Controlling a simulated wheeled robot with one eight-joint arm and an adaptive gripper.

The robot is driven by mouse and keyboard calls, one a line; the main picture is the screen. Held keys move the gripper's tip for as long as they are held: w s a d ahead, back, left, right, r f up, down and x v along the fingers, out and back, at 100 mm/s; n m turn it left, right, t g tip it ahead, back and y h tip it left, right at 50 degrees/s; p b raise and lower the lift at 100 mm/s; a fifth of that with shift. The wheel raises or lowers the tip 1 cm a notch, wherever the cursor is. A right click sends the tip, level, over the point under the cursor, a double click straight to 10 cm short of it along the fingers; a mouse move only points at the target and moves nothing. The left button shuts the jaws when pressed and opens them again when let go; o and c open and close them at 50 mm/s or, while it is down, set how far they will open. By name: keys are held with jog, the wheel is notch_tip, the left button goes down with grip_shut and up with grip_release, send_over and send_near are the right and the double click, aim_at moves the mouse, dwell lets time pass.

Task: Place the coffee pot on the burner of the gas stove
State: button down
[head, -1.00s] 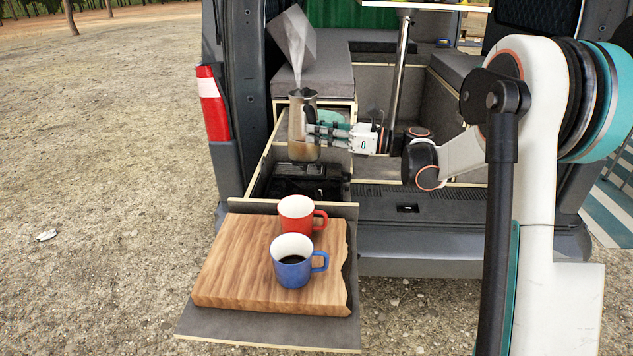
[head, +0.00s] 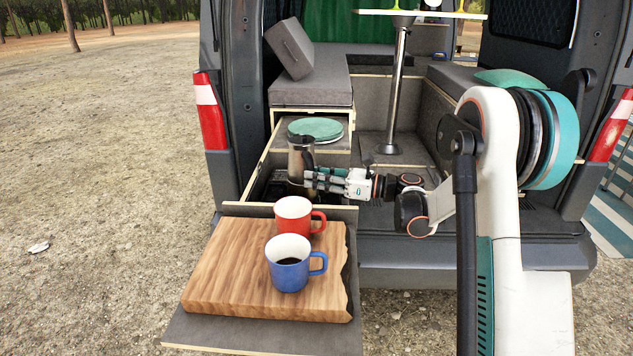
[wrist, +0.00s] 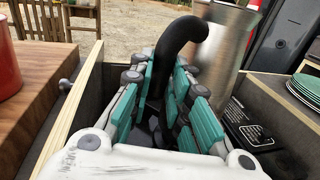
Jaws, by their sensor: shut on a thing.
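The coffee pot (head: 300,158) is a silver metal pot with a black handle, upright over the open drawer at the van's rear. My gripper (head: 313,179) is shut on its handle from the right. In the wrist view the black handle (wrist: 180,38) runs down between my teal finger pads, with the metal body (wrist: 228,48) beyond. The dark gas stove (head: 273,188) sits in the drawer, mostly hidden by the pot, the drawer front and the red mug. A black panel with pale markings shows in the wrist view (wrist: 255,133). Whether the pot's base touches the burner is hidden.
A red mug (head: 291,217) and a blue mug with dark liquid (head: 289,270) stand on a wooden board (head: 225,270) in front of the drawer. Green plates (head: 316,129) are stacked behind the pot. Drawer walls (head: 258,165) flank the stove.

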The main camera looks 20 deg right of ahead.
jog(key=shift+s+f, duration=0.25)
jog(key=shift+f, duration=0.25)
jog(key=c, duration=1.8)
grip_release()
jog(key=shift+f, duration=0.1)
jog(key=shift+o, duration=1.4)
jog(key=shift+w+f, duration=0.1)
jog(key=shift+w, duration=0.15)
jog(key=shift+s, duration=0.1)
jog(key=shift+r, duration=0.2)
jog(key=r+p+v, duration=0.1)
jog(key=p+v, duration=0.3)
jog(key=v, duration=0.8)
jog(key=shift+r, duration=0.1)
